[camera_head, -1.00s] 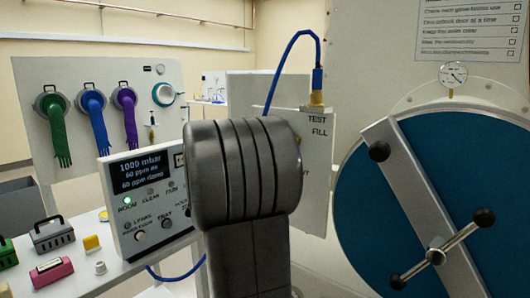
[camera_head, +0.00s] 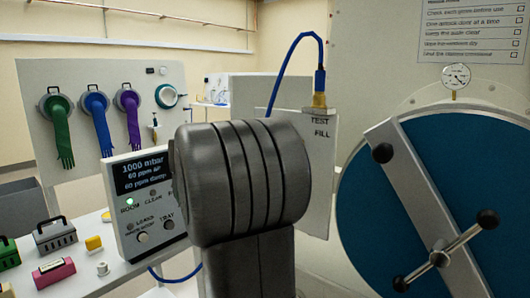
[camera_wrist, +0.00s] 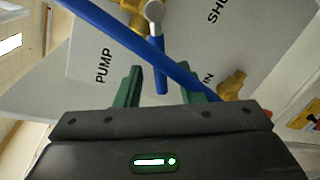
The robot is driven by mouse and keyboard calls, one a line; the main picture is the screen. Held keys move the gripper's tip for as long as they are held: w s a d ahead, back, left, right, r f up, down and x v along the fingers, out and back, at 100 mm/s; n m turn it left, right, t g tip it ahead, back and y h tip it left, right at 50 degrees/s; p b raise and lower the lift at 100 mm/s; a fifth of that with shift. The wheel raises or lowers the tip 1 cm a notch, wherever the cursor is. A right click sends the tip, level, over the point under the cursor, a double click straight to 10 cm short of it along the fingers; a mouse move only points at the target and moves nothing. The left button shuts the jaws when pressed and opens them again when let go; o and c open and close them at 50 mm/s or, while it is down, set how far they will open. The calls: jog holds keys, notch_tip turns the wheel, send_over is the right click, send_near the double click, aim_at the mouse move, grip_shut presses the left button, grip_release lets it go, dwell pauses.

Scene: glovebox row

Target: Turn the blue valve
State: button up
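In the wrist view, the valve has a blue lever handle (camera_wrist: 161,68) on a silver hub, with brass fittings beside it. It hangs down on a white panel (camera_wrist: 95,55) lettered "PUMP", "SHUT" and "IN". My gripper (camera_wrist: 163,85) has two green fingers spread apart, with the lever's tip showing between them. I cannot tell whether they touch it or how deep it lies. A blue hose (camera_wrist: 112,28) crosses diagonally near the lever. In the head view the lever and gripper are hidden, with my grey arm link in front.
A large blue round door (camera_head: 400,210) with a handle bar stands at the right. A control panel (camera_head: 148,205) and small items on a bench are at the left. Gloves hang on a board (camera_head: 75,90) behind. A blue hose (camera_head: 290,70) runs down behind my arm.

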jog(key=v, duration=0.9)
jog(key=shift+s, duration=0.1)
